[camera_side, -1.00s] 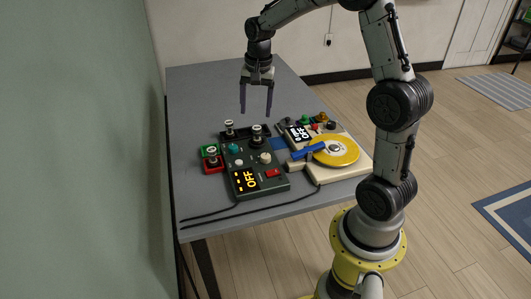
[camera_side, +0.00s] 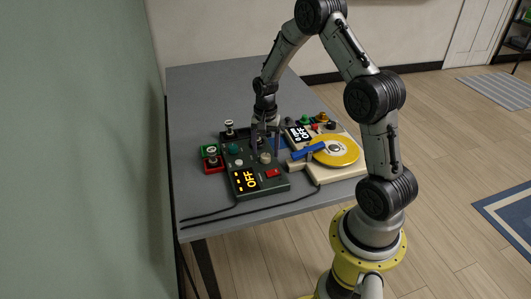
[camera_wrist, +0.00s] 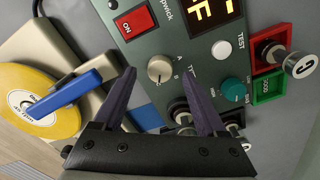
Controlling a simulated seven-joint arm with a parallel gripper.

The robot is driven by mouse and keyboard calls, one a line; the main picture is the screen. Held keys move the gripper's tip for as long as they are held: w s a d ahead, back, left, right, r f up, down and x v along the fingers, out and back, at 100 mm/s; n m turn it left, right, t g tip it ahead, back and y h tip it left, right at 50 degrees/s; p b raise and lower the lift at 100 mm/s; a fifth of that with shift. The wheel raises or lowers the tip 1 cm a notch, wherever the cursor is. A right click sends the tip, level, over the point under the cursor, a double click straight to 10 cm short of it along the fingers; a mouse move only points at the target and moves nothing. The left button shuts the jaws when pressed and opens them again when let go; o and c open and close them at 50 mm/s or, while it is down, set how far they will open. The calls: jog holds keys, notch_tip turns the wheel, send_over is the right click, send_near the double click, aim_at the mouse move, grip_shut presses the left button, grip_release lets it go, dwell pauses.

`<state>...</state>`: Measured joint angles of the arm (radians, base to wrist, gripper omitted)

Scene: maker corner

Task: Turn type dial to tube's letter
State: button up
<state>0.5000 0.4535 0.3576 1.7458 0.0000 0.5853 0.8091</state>
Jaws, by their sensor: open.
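The type dial is a cream knob (camera_wrist: 160,69) on the green tester (camera_wrist: 190,35), with the letters A and B printed beside it; the label is partly cut off. It also shows in the side view (camera_side: 265,158). I cannot read its setting clearly. My gripper (camera_wrist: 157,76) is open, pointing down, with its fingertips on either side of the cream knob; contact cannot be told. In the side view my gripper (camera_side: 266,154) hides the tester's socket area. A tube with a letter on its round top (camera_wrist: 301,65) stands at the red tray; the letter is unclear.
A teal knob (camera_wrist: 234,90), white TEST button (camera_wrist: 221,49) and red ON switch (camera_wrist: 132,23) are close by. The tester's display (camera_side: 245,181) reads OFF. A red tray (camera_side: 213,169) and green tray (camera_side: 209,149) lie left. A yellow disc (camera_side: 340,152) with blue arm stands right.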

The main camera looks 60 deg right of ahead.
jog(key=shift+f, duration=1)
grip_shut()
